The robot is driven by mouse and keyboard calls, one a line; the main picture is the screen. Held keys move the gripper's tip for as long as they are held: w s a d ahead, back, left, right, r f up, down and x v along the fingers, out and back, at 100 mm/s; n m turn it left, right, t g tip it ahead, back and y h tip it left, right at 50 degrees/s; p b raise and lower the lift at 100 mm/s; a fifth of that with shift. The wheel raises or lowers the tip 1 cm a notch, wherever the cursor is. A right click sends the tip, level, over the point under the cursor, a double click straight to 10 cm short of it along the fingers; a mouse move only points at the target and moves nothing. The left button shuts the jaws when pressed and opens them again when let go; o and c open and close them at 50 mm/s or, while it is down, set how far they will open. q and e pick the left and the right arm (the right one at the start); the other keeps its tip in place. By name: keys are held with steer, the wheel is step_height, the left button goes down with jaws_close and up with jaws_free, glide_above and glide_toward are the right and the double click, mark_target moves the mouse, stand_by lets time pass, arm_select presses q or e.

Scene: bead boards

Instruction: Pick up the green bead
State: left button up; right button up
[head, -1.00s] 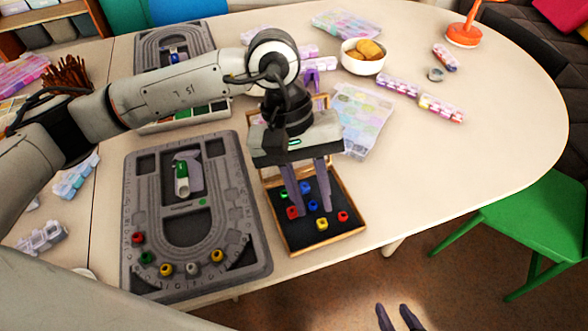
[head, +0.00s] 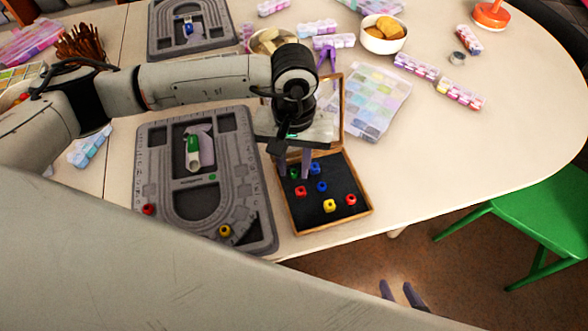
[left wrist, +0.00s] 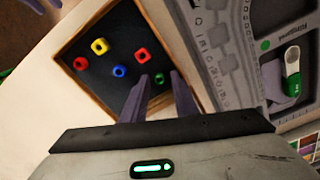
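The green bead (head: 294,174) lies on the dark floor of the wooden box (head: 366,197), near its left side. It also shows in the left wrist view (left wrist: 159,78). My left gripper (head: 295,176) points down into the box with its purple fingers apart. In the left wrist view the green bead appears between the fingertips (left wrist: 160,75), and neither finger is seen closed on it. In the head view the fingers partly cover it. My right gripper (head: 399,291) shows at the bottom of the head view, fingers apart, empty, above the floor.
Red (head: 300,191), blue (head: 322,186) and yellow (head: 329,205) beads lie close by in the box, with others. The grey bead board (head: 150,170) is just left of the box. A clear bead case (head: 370,105) lies behind right. The table's right side is free.

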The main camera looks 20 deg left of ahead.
arm_select(q)
steer(key=shift+f, duration=0.4)
jaws_close()
steer(key=shift+r, duration=0.15)
